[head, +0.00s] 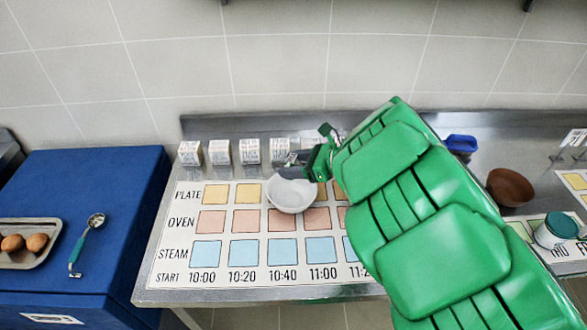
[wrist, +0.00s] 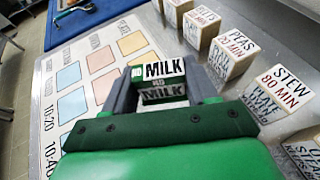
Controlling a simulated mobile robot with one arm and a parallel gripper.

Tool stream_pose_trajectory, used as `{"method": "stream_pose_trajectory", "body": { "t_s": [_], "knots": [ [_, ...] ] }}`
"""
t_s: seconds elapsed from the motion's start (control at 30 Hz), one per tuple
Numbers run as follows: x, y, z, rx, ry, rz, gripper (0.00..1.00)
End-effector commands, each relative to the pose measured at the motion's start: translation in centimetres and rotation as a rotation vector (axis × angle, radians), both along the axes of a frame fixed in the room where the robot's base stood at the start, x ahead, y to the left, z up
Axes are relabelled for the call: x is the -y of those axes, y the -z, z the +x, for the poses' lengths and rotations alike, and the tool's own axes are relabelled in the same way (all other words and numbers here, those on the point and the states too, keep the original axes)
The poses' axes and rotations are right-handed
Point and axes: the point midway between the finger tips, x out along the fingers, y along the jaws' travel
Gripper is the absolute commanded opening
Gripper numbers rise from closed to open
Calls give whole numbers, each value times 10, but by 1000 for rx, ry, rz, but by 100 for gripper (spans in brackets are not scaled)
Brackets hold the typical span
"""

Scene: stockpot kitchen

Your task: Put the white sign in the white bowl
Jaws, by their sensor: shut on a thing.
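The white sign (wrist: 165,70), lettered MILK and NO MILK, is between the two fingers of my gripper (wrist: 160,85) in the wrist view. My gripper is shut on it. In the head view my gripper (head: 293,163) is at the far edge of the white bowl (head: 291,198), seemingly above it; the sign is too small to make out there. The bowl stands upright on the printed time chart and its visible inside looks empty. The bowl does not show in the wrist view.
Several white lettered cubes (head: 220,152) stand in a row behind the chart (head: 178,235). A brown bowl (head: 510,188), a blue container (head: 461,144) and a teal-lidded jar (head: 556,230) are at the right. A tray (head: 30,262) and ladle (head: 88,238) lie on the blue unit at left.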

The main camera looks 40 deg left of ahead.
Motion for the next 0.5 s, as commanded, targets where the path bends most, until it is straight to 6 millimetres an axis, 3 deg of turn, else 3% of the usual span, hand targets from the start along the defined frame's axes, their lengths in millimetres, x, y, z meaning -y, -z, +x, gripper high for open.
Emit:
{"method": "stream_pose_trajectory", "body": {
  "t_s": [0.2, 0.5],
  "knots": [
    [0, 18, 0, -2, 0, 0, 28],
    [0, 19, 0, 0, 0, -1, 28]
  ]
}}
